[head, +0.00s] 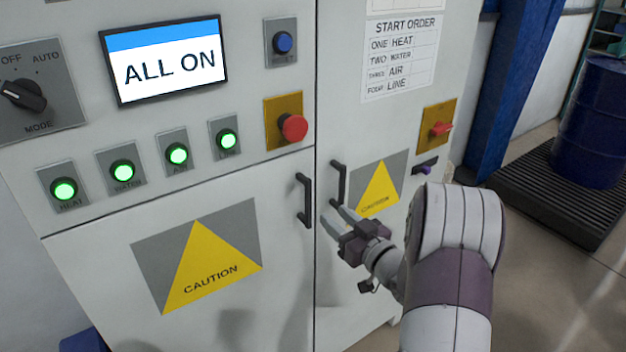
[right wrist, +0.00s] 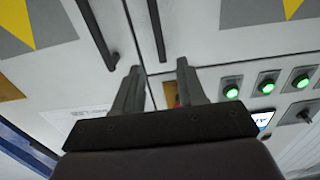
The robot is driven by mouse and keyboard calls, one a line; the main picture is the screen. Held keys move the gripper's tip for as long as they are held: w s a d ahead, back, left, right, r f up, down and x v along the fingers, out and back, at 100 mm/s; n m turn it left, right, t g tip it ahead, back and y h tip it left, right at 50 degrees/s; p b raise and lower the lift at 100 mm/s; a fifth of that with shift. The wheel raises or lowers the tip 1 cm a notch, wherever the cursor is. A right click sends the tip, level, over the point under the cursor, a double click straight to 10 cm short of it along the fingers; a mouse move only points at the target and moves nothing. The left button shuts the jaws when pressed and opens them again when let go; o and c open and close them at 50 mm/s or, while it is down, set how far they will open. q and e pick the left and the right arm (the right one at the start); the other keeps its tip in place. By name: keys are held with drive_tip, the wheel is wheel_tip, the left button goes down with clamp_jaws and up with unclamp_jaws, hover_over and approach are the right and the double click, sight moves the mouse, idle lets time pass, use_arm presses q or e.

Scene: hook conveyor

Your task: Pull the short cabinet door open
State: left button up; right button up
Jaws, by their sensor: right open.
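The short cabinet door (head: 110,270) is the lower left door with a large caution sign, and it looks shut. Its dark upright handle (head: 304,200) is near its right edge; it also shows at the top of the right wrist view (right wrist: 156,28). My right gripper (head: 336,217) is open and empty, just below and right of that handle, in front of the tall door. In the right wrist view my two fingers (right wrist: 159,68) are spread, with the short door's handle beyond the gap between them. No contact with a handle is visible. My left gripper is not in view.
The tall right door (head: 345,290) has its own handle (head: 338,183), close beside the short door's handle. Above are a red push button (head: 293,127), several green lit buttons and a screen (head: 165,62) reading "ALL ON". A blue drum (head: 592,120) stands at the far right.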

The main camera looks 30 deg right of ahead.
sight(310, 194)
drive_tip(key=w+p, duration=0.1)
drive_tip(key=w, duration=0.2)
drive_tip(key=w+p, duration=0.1)
drive_tip(key=w, duration=0.3)
drive_tip(key=w+p, duration=0.1)
drive_tip(key=w, duration=0.2)
drive_tip(key=shift+w+a, duration=0.35)
drive_tip(key=shift+w+a+r, duration=0.15)
drive_tip(key=shift+w+a, duration=0.1)
drive_tip(key=shift+a, duration=0.05)
drive_tip(key=shift+w+d+f, duration=0.25)
drive_tip(key=shift+d, duration=0.05)
drive_tip(key=c, duration=0.4)
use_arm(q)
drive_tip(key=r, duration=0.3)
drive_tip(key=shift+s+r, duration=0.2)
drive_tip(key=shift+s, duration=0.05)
use_arm(e)
drive_tip(key=shift+r, duration=0.1)
clamp_jaws()
